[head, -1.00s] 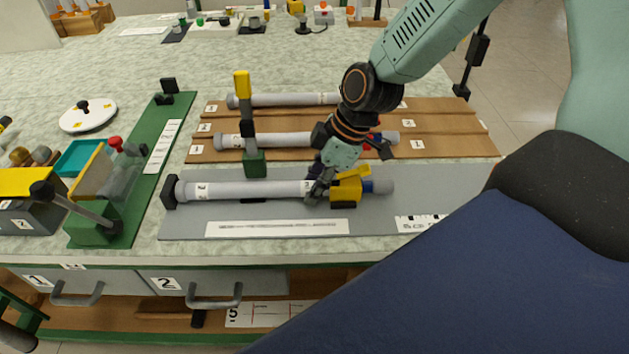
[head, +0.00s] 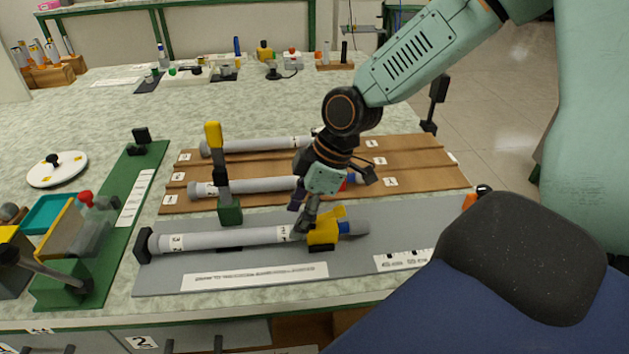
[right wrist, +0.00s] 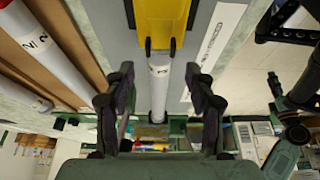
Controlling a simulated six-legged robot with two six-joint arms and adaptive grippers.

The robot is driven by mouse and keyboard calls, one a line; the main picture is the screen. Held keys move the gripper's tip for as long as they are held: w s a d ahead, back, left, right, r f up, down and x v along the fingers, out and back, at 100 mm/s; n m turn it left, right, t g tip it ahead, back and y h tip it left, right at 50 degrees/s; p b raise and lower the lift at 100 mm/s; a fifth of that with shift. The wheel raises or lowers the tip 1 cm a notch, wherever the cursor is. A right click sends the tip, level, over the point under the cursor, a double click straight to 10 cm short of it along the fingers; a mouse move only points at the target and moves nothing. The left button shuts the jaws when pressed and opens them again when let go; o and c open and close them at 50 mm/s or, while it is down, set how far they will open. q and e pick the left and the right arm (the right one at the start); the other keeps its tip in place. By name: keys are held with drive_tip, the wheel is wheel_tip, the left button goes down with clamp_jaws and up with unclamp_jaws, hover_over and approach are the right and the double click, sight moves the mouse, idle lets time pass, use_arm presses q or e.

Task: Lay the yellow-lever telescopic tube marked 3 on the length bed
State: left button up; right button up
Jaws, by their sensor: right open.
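The grey telescopic tube (head: 220,239) with the yellow lever clamp (head: 323,232) lies along the grey length bed (head: 400,235). Its left end is at the black end stop (head: 143,247), and a blue band and thinner rod show at its right end. Its small white labels are too small to read surely. My right gripper (head: 303,222) is over the tube, just left of the yellow clamp. In the right wrist view its fingers (right wrist: 160,90) are apart, one on each side of the tube (right wrist: 160,82).
A brown rack (head: 420,165) behind the bed holds two more grey tubes. A green post with a yellow top (head: 213,135) stands between rack and bed. A green board with a teal tray (head: 55,213) is at left. The bed's right part is clear.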

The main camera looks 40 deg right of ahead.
drive_tip(key=v, duration=0.8)
idle(0.7)
